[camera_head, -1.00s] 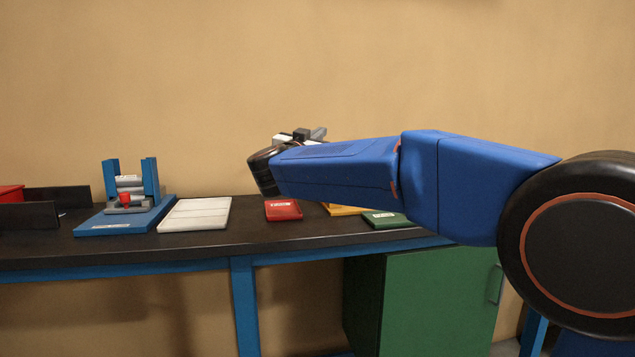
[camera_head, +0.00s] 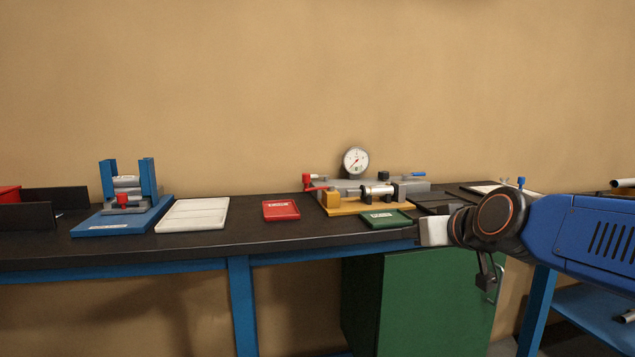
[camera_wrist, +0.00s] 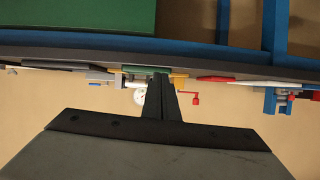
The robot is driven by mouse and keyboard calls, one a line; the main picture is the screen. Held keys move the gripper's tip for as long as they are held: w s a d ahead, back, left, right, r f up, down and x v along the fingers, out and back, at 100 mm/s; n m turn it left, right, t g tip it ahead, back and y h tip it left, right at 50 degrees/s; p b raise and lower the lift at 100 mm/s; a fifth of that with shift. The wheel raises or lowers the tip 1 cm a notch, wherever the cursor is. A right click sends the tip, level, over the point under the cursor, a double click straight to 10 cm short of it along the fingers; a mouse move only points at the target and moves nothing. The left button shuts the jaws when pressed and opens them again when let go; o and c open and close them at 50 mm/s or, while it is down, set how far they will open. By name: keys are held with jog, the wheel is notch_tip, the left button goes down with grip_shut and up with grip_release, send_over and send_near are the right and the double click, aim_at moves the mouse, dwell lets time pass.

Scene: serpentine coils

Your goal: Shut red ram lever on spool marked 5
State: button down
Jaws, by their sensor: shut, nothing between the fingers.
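A silver spool (camera_head: 378,191) lies in a fixture on a yellow base (camera_head: 350,208) at the middle right of the bench. A red lever (camera_head: 316,188) sticks out at the fixture's left end, and red also shows there in the wrist view (camera_wrist: 196,99). I cannot read a 5 on the spool. My gripper (camera_head: 420,233) is at the bench's front edge, in front and to the right of the fixture, apart from the lever. Its black fingers (camera_wrist: 160,92) are shut and empty in the upside-down wrist view, where they partly cover the fixture.
A pressure gauge (camera_head: 356,161) stands behind the spool. A green tray (camera_head: 386,219) lies in front of the fixture, and a red tray (camera_head: 281,210) to its left. Farther left are a white tray (camera_head: 193,214) and a blue press stand (camera_head: 125,217). A green cabinet (camera_head: 430,305) stands below.

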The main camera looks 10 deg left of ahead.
jog(key=s+d+f+g, duration=0.3)
jog(key=s+f, duration=0.5)
jog(key=s+d+f+g, duration=0.3)
jog(key=s+f, duration=0.5)
jog(key=n+t+y, duration=0.6)
jog(key=y, duration=0.3)
send_near(309, 179)
jog(key=shift+g, duration=0.3)
jog(key=x, duration=0.6)
jog(key=shift+w+a+r, duration=0.1)
jog(key=shift+w+r, duration=0.1)
jog(key=shift+r, duration=0.05)
